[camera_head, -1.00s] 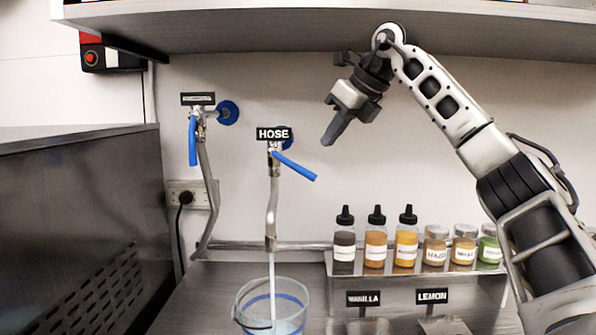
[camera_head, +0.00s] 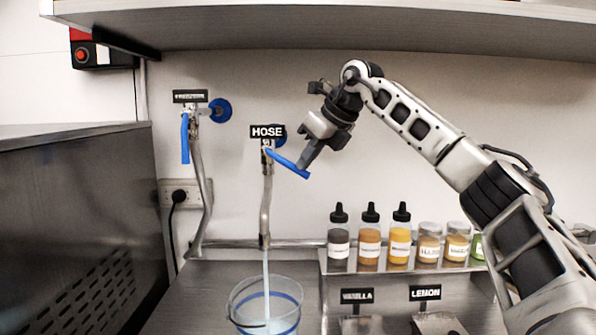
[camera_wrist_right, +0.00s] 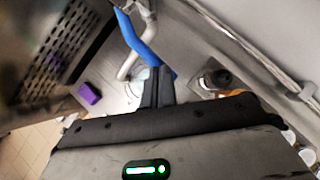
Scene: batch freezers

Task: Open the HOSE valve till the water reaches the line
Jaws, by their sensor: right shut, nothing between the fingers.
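The HOSE valve (camera_head: 267,145) is on the wall under its black HOSE sign. Its blue lever (camera_head: 285,162) slants down to the right; it also shows in the right wrist view (camera_wrist_right: 143,45). A water stream (camera_head: 266,280) falls from its pipe into a clear bucket (camera_head: 233,312) with a blue line (camera_head: 287,297) around it. The exact water level is hard to tell. My right gripper (camera_head: 302,165) is shut and empty, its tip at the lever's free end, seemingly touching it. The fingers (camera_wrist_right: 156,88) show beside the lever in the wrist view. My left gripper is out of view.
A second valve with a blue lever (camera_head: 185,138) hanging down is to the left. Sauce bottles (camera_head: 369,245) and jars stand on a steel rack at the right. A shelf (camera_head: 330,30) overhangs above. A steel machine (camera_head: 75,230) stands at the left.

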